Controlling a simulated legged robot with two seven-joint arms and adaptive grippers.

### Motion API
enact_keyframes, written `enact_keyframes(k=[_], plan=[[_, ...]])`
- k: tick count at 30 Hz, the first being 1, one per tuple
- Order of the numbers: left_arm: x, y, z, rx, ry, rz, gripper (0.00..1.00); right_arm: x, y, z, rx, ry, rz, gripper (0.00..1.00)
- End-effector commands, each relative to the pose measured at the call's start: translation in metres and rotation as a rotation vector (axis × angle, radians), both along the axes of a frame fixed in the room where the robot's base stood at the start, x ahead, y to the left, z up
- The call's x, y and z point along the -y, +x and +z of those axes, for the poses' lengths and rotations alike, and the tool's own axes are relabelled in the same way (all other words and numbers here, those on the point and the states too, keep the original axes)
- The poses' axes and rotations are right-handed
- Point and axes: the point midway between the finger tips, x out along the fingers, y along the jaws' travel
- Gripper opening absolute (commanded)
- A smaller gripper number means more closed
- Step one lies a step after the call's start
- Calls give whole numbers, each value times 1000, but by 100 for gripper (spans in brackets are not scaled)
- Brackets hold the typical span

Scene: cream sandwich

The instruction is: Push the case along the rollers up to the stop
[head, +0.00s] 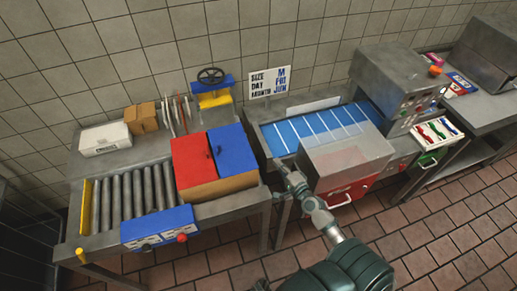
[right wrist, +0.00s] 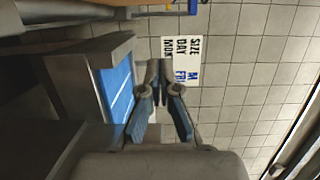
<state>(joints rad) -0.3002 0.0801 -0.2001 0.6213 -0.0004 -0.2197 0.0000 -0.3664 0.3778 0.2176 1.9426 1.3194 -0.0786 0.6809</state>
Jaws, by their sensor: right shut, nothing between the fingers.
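The case (head: 222,187) is a brown carton with a red flap (head: 194,160) and a blue flap (head: 233,148) on top. It sits at the right end of the metal rollers (head: 133,196). A yellow bar (head: 86,207), which looks like the stop, crosses the left end of the rollers, with bare rollers between it and the case. My right gripper (head: 278,164) is shut and empty, just right of the case, with a small gap in the picture. Its closed fingers also show in the right wrist view (right wrist: 160,68). My left gripper is not in view.
A blue box (head: 160,228) with a red knob is on the front edge of the roller table. A white box (head: 105,139) and a handwheel (head: 210,76) stand behind. A blue slatted belt (head: 315,130) and a metal hood (head: 345,150) lie to the right.

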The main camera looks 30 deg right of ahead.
Motion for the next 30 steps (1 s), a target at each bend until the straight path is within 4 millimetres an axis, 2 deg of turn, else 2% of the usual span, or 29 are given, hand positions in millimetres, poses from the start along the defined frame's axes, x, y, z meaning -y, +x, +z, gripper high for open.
enact_keyframes(k=[5, 16, 18, 22, 30], plan=[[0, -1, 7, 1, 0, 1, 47, 0, 23, 3, 3, 3, 0, 0], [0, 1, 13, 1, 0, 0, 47, -1, 102, 0, 1, 2, 0, 0], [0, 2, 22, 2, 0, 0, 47, -17, 101, 1, -3, 4, 3, 0], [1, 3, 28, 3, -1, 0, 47, -31, 104, 1, -1, 2, 0, 0], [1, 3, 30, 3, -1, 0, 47, -41, 107, -2, -2, 0, 1, 0]])
